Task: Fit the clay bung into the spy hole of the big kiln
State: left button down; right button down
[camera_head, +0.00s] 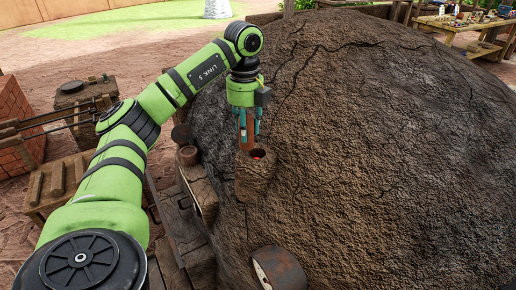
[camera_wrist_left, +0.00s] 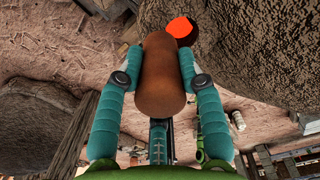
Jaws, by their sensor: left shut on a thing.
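The clay bung (camera_head: 246,130) is a smooth reddish-brown cylinder. My left gripper (camera_head: 248,126) is shut on it, with a teal finger on either side in the left wrist view (camera_wrist_left: 161,78). The bung points down from the gripper. The spy hole (camera_head: 257,154) glows orange inside a raised clay collar on the big kiln (camera_head: 370,140), a cracked brown dome. The bung's lower end is at the hole's far left edge, not centred on it; whether it touches the rim I cannot tell. In the wrist view the glowing hole (camera_wrist_left: 180,27) shows past the bung's end, to its right. My right gripper is out of view.
A round metal-rimmed disc (camera_head: 278,268) is lower on the kiln. Brickwork (camera_head: 14,125) and a wooden crate (camera_head: 55,186) are at left. A cluttered table (camera_head: 460,24) is at the back right.

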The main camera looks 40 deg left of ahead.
pick_arm(q)
jog(key=f, duration=0.1)
jog(key=w+d+f, duration=0.1)
jog(key=f, duration=0.1)
jog(key=w+d+f+p, duration=0.1)
jog(key=f, duration=0.1)
jog(key=shift+f, duration=0.2)
jog(key=shift+f, duration=0.15)
jog(key=c, duration=0.8)
grip_release()
notch_tip(320, 180, up, 12)
jog(key=p, duration=0.1)
jog(key=shift+p, duration=0.4)
